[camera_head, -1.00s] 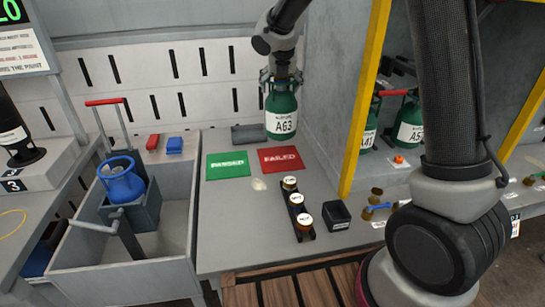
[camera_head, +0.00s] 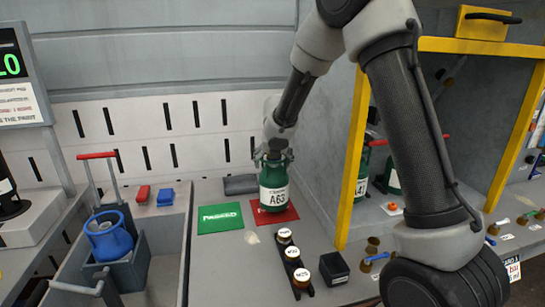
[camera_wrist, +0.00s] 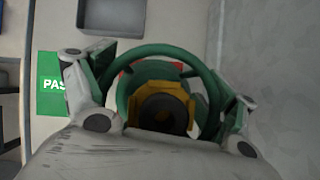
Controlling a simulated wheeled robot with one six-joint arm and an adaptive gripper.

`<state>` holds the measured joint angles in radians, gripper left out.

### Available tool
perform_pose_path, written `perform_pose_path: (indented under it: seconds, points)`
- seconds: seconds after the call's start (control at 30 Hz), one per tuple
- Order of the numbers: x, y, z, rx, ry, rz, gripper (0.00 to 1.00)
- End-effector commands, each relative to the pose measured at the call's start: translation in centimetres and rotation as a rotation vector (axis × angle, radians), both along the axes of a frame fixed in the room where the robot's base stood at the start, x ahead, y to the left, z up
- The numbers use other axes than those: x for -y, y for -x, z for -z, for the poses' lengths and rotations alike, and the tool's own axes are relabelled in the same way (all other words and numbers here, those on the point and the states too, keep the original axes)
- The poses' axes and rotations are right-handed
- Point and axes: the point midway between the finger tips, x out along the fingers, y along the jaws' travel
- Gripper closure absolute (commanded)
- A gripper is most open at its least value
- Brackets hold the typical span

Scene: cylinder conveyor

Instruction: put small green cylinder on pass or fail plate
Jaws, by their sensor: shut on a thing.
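The small green cylinder (camera_head: 274,187), labelled A63, is upright at the red FAILED plate (camera_head: 286,213) and covers much of it. I cannot tell whether its base touches the plate. My gripper (camera_head: 274,152) is shut on the cylinder's top. In the wrist view, its fingers are at the green ring handle (camera_wrist: 166,50) around a dark and yellow valve (camera_wrist: 163,112). The green PASSED plate (camera_head: 220,217) lies bare to the left, and it also shows in the wrist view (camera_wrist: 48,85).
A dark tray (camera_head: 240,184) lies behind the plates. Several white-topped pieces in a black rack (camera_head: 302,291) and a black box (camera_head: 334,268) stand in front. A yellow-framed booth (camera_head: 352,160) stands close on the right. A blue cylinder (camera_head: 108,236) is at left.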

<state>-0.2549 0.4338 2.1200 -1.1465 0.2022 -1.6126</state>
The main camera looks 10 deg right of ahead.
Motion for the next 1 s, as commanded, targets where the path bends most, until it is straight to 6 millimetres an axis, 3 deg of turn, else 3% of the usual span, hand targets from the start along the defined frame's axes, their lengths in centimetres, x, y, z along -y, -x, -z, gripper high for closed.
perform_pose_path:
  seconds: [0.23,0.67,0.7,0.77,1.0]
  points:
    - [-0.1,0.0,1.2,0.001,-0.002,-0.002,0.86]
    - [-0.1,0.0,1.5,0.001,-0.003,-0.001,0.86]
    - [-0.1,0.2,1.8,-0.004,-0.002,-0.001,0.09]
    - [-0.1,0.2,1.8,-0.004,-0.003,0.0,0.0]
    - [-0.1,0.2,1.7,-0.004,-0.002,-0.001,0.0]
